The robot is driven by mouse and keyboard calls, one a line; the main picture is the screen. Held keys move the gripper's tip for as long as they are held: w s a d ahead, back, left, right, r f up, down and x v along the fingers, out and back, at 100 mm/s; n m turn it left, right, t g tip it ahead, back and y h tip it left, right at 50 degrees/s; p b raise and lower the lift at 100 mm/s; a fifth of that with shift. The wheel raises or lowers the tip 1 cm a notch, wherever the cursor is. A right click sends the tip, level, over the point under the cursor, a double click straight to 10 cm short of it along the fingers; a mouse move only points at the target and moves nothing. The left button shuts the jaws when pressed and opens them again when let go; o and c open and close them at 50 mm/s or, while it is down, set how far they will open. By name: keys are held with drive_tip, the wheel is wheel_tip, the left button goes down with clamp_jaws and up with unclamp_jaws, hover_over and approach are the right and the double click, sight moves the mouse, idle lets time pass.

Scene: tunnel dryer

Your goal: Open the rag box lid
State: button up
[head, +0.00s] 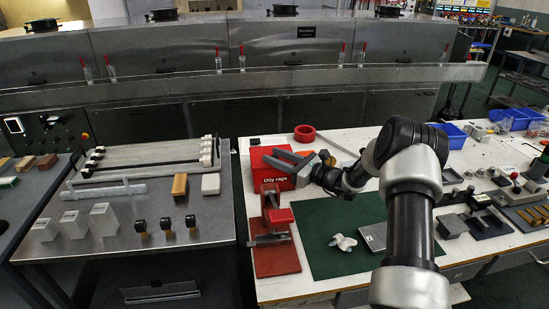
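The rag box (262,177) is a red box labelled "Oily rags" on the white bench, left of centre in the head view. Its top seems closed, but my gripper covers much of it, so the lid's exact position is hard to see. My gripper (272,157) reaches in from the right, its two grey fingers pointing left across the top of the box. The fingers look apart, with nothing visible between them. Whether they touch the lid cannot be told.
A red press-like tool (277,250) stands just in front of the box. A green mat (320,217) holds a white knob-like piece (343,242) and a grey block (373,237).

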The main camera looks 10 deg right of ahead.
drive_tip(key=shift+w+a, duration=0.25)
drive_tip(key=shift+a, duration=0.05)
clamp_jaws()
drive_tip(key=shift+r, duration=0.15)
